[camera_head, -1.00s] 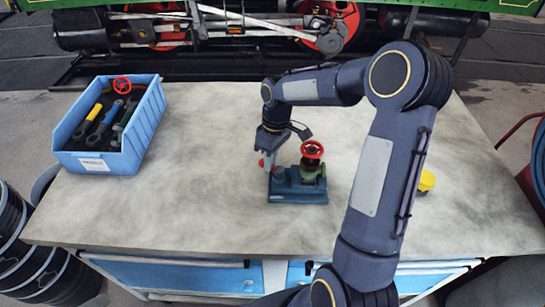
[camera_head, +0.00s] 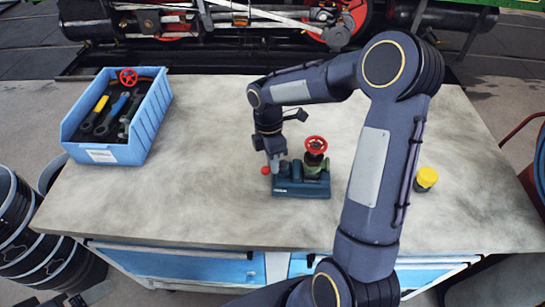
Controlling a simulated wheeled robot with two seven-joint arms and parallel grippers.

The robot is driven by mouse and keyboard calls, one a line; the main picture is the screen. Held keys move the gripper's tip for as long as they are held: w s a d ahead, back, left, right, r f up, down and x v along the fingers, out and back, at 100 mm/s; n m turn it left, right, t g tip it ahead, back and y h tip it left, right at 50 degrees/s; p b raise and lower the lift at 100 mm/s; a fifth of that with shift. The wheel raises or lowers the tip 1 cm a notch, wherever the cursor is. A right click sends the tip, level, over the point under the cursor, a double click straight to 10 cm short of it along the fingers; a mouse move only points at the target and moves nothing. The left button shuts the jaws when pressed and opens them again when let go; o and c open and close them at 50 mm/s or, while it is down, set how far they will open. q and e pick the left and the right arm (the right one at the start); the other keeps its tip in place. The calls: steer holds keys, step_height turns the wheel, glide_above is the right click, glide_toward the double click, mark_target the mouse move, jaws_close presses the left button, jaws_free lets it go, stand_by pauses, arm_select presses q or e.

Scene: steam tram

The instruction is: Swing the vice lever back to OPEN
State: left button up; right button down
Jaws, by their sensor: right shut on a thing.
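The vice (camera_head: 302,188) is a low dark blue block on the workbench, left of my right forearm. It holds a green valve body (camera_head: 312,165) with a red handwheel (camera_head: 316,144) on top. The vice lever's red knob (camera_head: 266,170) shows at the vice's left end. My right gripper (camera_head: 275,162) points down there, shut on the lever, right beside the knob. The fingers hide most of the lever, so its exact angle is hard to tell. My left gripper is not in view.
A blue crate (camera_head: 153,122) with tools and a red wheel stands at the bench's left. A yellow-topped pot (camera_head: 427,178) stands to the right of my arm. The grey bench top (camera_head: 200,205) is clear between crate and vice. A steam tram stands behind.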

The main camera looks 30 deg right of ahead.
steer(key=shift+s+a+n+h+p, duration=0.1)
steer(key=shift+s+n+h+p, duration=0.15)
steer(key=shift+n, duration=0.85)
steer(key=shift+s+n+h+p, duration=0.15)
steer(key=shift+s+n, duration=0.15)
steer(key=shift+n, duration=0.8)
steer(key=c, duration=1.4)
jaws_free()
steer(key=shift+s, duration=0.1)
steer(key=r, duration=0.3)
steer(key=w+r, duration=0.1)
steer(key=r, duration=0.2)
steer(key=shift+w+a+r, duration=0.15)
steer(key=shift+w+r, duration=0.05)
steer(key=shift+r, duration=0.65)
steer(key=shift+r, duration=0.1)
